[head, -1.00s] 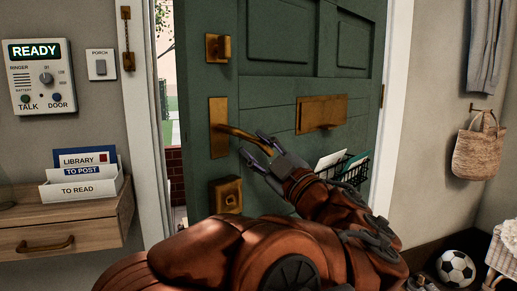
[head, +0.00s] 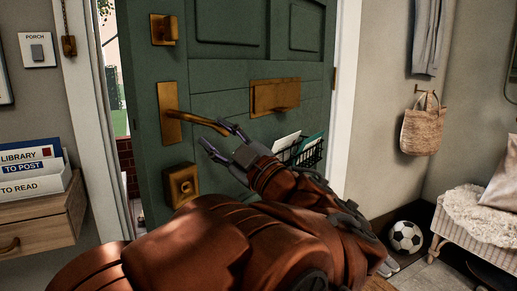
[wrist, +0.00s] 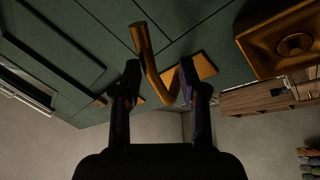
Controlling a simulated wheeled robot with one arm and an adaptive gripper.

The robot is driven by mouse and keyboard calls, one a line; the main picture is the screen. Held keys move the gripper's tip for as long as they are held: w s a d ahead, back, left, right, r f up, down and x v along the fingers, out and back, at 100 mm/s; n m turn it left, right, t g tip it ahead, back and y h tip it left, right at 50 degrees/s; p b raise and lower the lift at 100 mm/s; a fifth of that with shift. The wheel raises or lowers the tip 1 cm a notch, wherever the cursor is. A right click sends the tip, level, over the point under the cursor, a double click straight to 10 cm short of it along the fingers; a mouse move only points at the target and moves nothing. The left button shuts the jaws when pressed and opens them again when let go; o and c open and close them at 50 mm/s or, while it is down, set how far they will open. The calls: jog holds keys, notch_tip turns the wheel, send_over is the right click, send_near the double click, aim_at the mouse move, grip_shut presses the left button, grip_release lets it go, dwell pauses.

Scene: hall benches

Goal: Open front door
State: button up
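The green front door (head: 225,65) stands ajar, with a narrow gap along its left edge showing brick and greenery outside. Its brass lever handle (head: 195,118) points right from a tall backplate and also shows in the wrist view (wrist: 148,62). My gripper (head: 220,134) is at the free end of the lever. In the wrist view, my gripper's fingers (wrist: 158,75) are apart, with the lever showing between them. Whether either finger touches the lever is unclear.
A brass knob (head: 164,29) and a lock box (head: 181,185) sit above and below the handle. A mail slot (head: 275,97) and a wire letter basket (head: 309,154) are to its right. A wooden drawer shelf (head: 42,215) stands left, a football (head: 405,237) and bench (head: 470,228) right.

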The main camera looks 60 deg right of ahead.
jog(key=s+a, duration=0.3)
jog(key=s, duration=0.7)
dwell(0.8)
jog(key=shift+s, duration=0.1)
jog(key=c, duration=0.8)
jog(key=shift+w+d, duration=0.4)
jog(key=shift+w, duration=0.9)
jog(key=shift+w+d, duration=0.35)
jog(key=shift+w, duration=0.9)
jog(key=shift+w+d, duration=0.4)
jog(key=shift+w, duration=0.9)
jog(key=shift+s+a, duration=1.1)
jog(key=shift+s, duration=2.75)
jog(key=shift+w+d+r, duration=0.1)
jog(key=shift+w+d, duration=0.5)
jog(key=shift+w, duration=1.5)
jog(key=shift+w+d, duration=0.55)
jog(key=shift+w, duration=1.55)
jog(key=shift+w+d+r, duration=0.1)
jog(key=shift+w+d, duration=0.5)
jog(key=shift+w, duration=1.5)
